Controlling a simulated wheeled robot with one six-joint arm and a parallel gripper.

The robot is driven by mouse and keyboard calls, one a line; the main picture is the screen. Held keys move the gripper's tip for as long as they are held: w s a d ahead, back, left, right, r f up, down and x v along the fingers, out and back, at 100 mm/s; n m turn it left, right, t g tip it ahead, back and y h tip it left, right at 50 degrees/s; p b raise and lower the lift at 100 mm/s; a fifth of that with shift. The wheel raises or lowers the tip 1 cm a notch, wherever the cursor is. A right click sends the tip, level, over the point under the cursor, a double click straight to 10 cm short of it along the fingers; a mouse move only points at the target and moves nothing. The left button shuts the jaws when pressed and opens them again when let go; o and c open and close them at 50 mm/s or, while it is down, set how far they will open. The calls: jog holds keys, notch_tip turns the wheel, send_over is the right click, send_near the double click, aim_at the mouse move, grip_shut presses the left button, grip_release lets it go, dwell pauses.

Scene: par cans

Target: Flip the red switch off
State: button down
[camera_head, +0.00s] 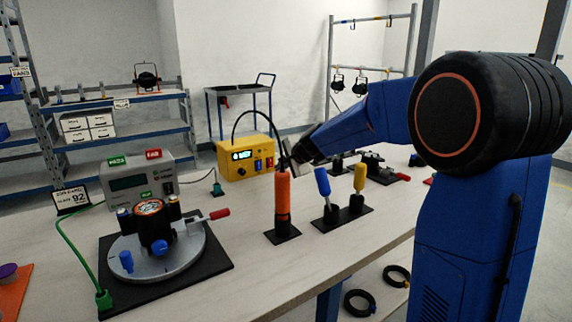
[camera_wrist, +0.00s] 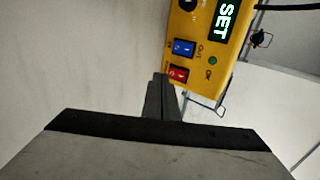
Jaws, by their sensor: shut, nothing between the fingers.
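The yellow box (camera_head: 237,166) with a lit display stands on the table behind the tools; it also shows in the wrist view (camera_wrist: 208,68). Its red switch (camera_wrist: 178,73) sits beside a blue switch (camera_wrist: 183,47) in the wrist view. In the head view the red switch (camera_head: 269,163) is small, at the right of the box's front. I cannot tell which way it is tipped. My gripper (camera_wrist: 160,78) is shut and empty, its tips appearing just beside the red switch's lower left edge. Whether they touch it cannot be told.
An orange-handled tool (camera_head: 282,200) stands upright in front of my gripper, with blue (camera_head: 323,182) and yellow (camera_head: 359,178) handled tools to its right. A grey meter (camera_head: 138,182) and a round fixture (camera_head: 185,252) stand left. A black cable arches over the box.

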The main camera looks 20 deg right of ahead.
aim_at(270, 163)
jog(key=w, duration=0.2)
jog(key=w+a, duration=0.1)
jog(key=shift+w+f, duration=0.2)
jog(key=shift+f, duration=0.05)
jog(key=shift+w+a, duration=0.1)
jog(key=shift+w, duration=0.1)
jog(key=shift+w+f, duration=0.1)
jog(key=shift+f, duration=0.05)
dwell(0.3)
jog(key=shift+w+r, duration=0.1)
jog(key=shift+r, duration=0.85)
